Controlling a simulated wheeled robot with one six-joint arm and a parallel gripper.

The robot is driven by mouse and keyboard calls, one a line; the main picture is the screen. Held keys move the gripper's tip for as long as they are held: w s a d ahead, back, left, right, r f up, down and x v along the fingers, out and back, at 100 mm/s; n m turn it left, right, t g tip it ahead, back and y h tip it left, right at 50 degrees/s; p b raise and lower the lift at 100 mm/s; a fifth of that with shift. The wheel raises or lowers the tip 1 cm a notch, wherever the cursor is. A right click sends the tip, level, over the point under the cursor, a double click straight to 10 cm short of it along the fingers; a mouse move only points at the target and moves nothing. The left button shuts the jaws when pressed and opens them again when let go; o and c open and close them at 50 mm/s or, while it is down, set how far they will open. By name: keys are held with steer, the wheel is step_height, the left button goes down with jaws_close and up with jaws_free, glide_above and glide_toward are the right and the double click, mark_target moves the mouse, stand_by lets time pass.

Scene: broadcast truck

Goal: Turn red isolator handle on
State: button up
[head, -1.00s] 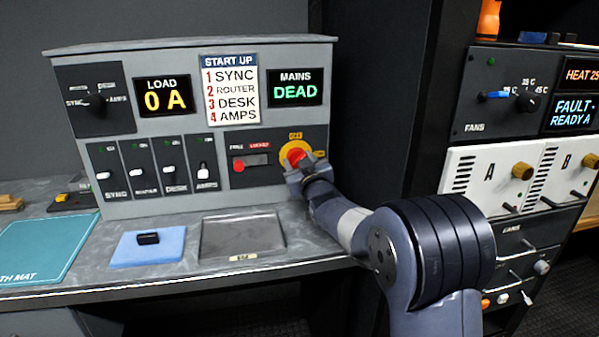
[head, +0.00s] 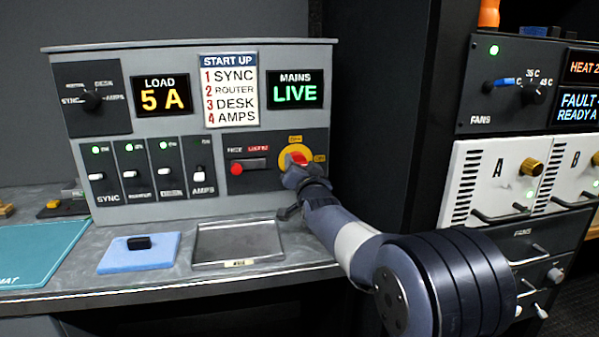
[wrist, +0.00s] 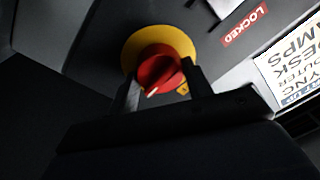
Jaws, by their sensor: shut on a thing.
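The red isolator handle (head: 297,157) sits on a round yellow plate (head: 283,151) at the lower right of the grey panel. My gripper (head: 295,174) is at the handle and partly covers it in the head view. In the wrist view my gripper (wrist: 160,88) has one finger on each side of the red handle (wrist: 158,70), shut on it, with the yellow plate (wrist: 133,48) behind. A small white mark shows on the handle's lower edge. The MAINS display (head: 295,94) reads LIVE in green. The LOAD display (head: 161,97) reads 5 A.
A red lock slider (head: 248,165) is left of the handle. Several breaker switches (head: 134,173) stand further left, some with green lights lit. A metal tray (head: 237,262) and a blue pad (head: 115,262) lie on the desk below. A rack (head: 455,165) stands at right.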

steer(key=shift+m, duration=0.4)
steer(key=o, duration=1)
steer(key=shift+c, duration=0.2)
steer(key=shift+s, duration=0.1)
steer(key=v, duration=1)
steer(key=shift+s+b, duration=0.3)
steer(key=shift+b, duration=0.1)
steer(key=x, duration=1)
steer(key=shift+w, duration=0.4)
